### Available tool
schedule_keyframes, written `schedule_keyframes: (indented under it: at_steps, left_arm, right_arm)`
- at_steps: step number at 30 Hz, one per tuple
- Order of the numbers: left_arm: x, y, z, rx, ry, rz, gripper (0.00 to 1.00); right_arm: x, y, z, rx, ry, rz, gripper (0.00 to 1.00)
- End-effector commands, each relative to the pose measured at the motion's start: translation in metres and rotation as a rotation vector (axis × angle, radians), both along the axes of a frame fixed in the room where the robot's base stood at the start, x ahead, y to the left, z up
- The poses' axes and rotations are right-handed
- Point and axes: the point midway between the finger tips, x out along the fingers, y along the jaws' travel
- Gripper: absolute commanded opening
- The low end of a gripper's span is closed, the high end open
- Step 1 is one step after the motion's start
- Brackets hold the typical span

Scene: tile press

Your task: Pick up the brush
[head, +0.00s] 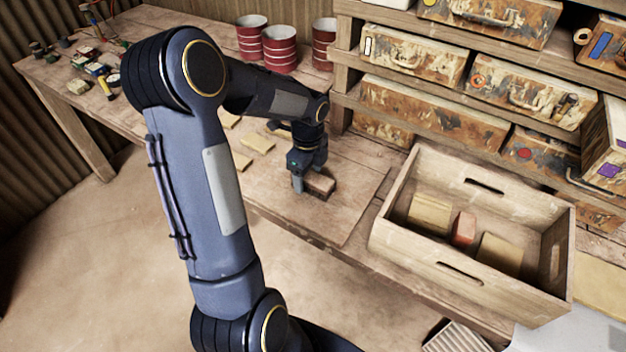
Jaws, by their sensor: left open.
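A small brown block-shaped thing (320,185), which looks like the brush, lies on the wooden workbench (345,215) near its front edge. My left gripper (304,182) is open and points down right at it. One finger shows at the brush's left end. The other finger is hidden, so I cannot tell whether the fingers are around the brush or touching it. My left gripper and wrist cover part of the brush. My right gripper is out of view.
An open wooden crate (402,196) with tan blocks and a reddish block (464,229) stands to the right. Thin tan tiles (257,143) lie behind my left arm. Red-and-white cans (280,46) stand at the back. Shelves with worn cases (430,113) rise behind the crate.

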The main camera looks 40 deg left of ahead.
Motion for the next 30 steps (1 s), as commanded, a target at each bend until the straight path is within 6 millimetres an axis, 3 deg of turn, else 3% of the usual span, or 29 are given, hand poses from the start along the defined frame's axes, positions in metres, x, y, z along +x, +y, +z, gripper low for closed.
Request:
schedule_keyframes:
  at_steps: [9,21,30]
  left_arm:
    - [-0.0002,-0.0001,-0.0062,0.0,0.0,0.0,0.66]
    - [-0.0001,-0.0001,-0.0056,0.0,-0.001,0.001,0.17]
    - [0.0003,-0.0001,-0.0024,0.0,-0.002,0.001,0.17]
  right_arm:
    - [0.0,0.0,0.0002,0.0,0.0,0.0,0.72]
    - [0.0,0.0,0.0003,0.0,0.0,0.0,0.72]
    - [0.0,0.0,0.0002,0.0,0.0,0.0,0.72]
